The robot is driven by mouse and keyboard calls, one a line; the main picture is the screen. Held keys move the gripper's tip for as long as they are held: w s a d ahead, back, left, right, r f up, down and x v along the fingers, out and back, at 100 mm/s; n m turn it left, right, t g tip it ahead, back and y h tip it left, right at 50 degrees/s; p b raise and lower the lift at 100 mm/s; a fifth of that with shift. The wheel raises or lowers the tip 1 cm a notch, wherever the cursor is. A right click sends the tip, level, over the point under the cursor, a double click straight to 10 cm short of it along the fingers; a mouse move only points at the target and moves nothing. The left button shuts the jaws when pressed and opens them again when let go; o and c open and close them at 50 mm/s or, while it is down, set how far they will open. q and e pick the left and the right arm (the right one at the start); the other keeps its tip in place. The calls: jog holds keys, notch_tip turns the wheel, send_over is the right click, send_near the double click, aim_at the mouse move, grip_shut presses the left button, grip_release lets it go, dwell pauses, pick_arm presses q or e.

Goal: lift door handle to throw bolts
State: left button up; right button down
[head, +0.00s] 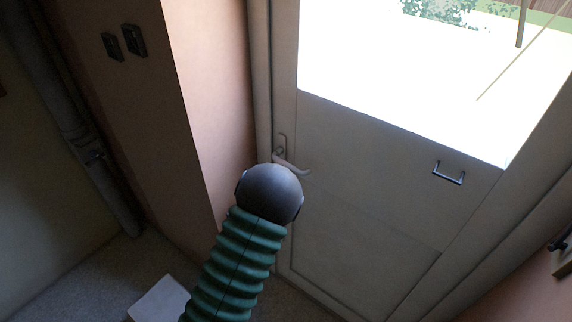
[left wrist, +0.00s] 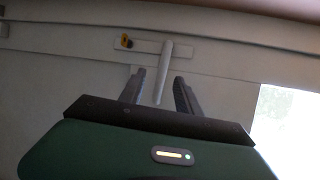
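The door handle (head: 296,168) is a pale lever on a narrow plate at the left edge of the grey door (head: 350,150). In the head view the lever points right and slightly down. My left arm reaches up to it, and its dark round wrist hides the left gripper there. In the left wrist view the left gripper (left wrist: 158,78) is open, with its two dark fingers on either side of the lever (left wrist: 165,70). Gaps show on both sides of the lever. A yellow-and-dark lock piece (left wrist: 126,41) sits on the handle plate. My right gripper is not in view.
The door has a bright glass pane (head: 430,70) above and a small bar pull (head: 448,174) at right. A white box (head: 160,300) lies on the floor at lower left.

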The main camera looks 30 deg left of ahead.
aim_at(292, 167)
pick_arm(q)
jog(key=w, duration=0.6)
jog(key=w+p, duration=0.1)
jog(key=w, duration=0.2)
jog(key=shift+w+d+f, duration=0.1)
jog(key=shift+w+f, duration=0.1)
jog(key=shift+f, duration=0.05)
jog(key=shift+w, duration=0.25)
jog(key=shift+w+a+f, duration=0.1)
jog(key=shift+a+f, duration=0.1)
jog(key=shift+a, duration=0.3)
jog(key=shift+a+f, duration=0.25)
jog(key=shift+a, duration=0.4)
jog(key=shift+a+f, duration=0.1)
jog(key=shift+a, duration=0.05)
jog(key=shift+c, duration=0.9)
jog(key=shift+d, duration=0.3)
jog(key=c, duration=0.5)
jog(key=shift+d+r, duration=0.25)
jog(key=shift+d, duration=0.15)
grip_shut()
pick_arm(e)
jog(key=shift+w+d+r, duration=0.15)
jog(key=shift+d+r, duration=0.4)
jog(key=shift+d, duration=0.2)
